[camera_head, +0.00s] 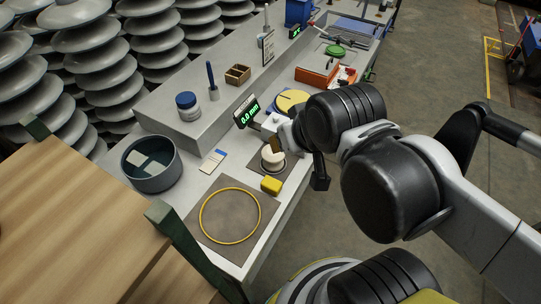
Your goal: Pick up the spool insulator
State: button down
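A small cream-white rounded piece (272,159), which looks like the spool insulator, stands on a dark square pad on the grey bench. My gripper (298,161) hangs just above and to the right of it, reaching in from the right. Its dark fingers look spread apart, one near the white piece and one further right over the bench edge. I see nothing held between them. My wrist hides part of the bench behind the gripper.
A yellow block (271,185) sits close in front of the white piece. A yellow ring (230,215) lies on a mat nearer. A dark round bin (151,164) is at left. A green-digit display (247,112) and a yellow disc (291,101) stand behind.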

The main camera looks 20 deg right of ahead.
aim_at(272, 163)
jog(key=k+l, duration=0.1)
jog(key=l, duration=0.3)
jog(key=k+l, duration=0.1)
jog(key=l, duration=0.35)
jog(key=k+l+u, duration=0.1)
jog(key=l, duration=0.3)
jog(key=k+l, duration=0.15)
jog(key=l, duration=0.25)
jog(key=k+l, duration=0.1)
jog(key=l, duration=0.35)
jog(key=k+l+u, duration=0.1)
jog(key=l, duration=0.3)
jog(key=k+l, duration=0.15)
jog(key=l, duration=0.25)
